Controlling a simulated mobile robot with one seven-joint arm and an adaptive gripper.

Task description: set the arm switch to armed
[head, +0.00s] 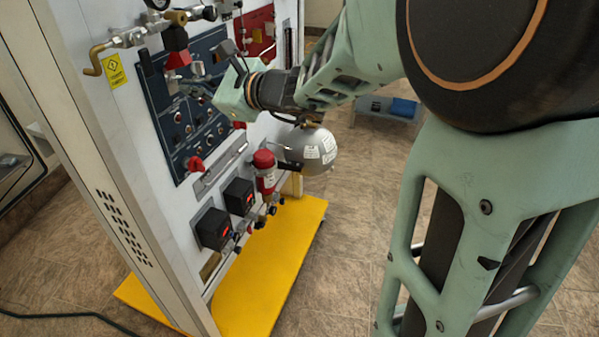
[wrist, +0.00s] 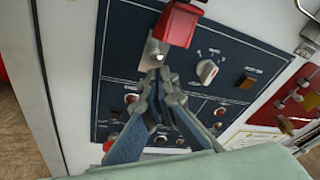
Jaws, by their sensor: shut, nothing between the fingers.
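The arm switch (wrist: 155,52) is a small metal toggle on a light plate on the dark blue panel (wrist: 118,62). Its red guard (wrist: 180,24) stands lifted above it in the wrist view, and the guard also shows in the head view (head: 178,60). My gripper (wrist: 161,74) is shut and empty, its fingertips just below the toggle. I cannot tell if they touch it. The lever's exact position is too small to read. In the head view my gripper (head: 188,86) is at the panel just below the guard, with the toggle hidden there.
A white rotary knob (wrist: 207,71) and an amber rocker (wrist: 247,80) sit right of the switch. A yellow base (head: 262,280) juts out over the floor.

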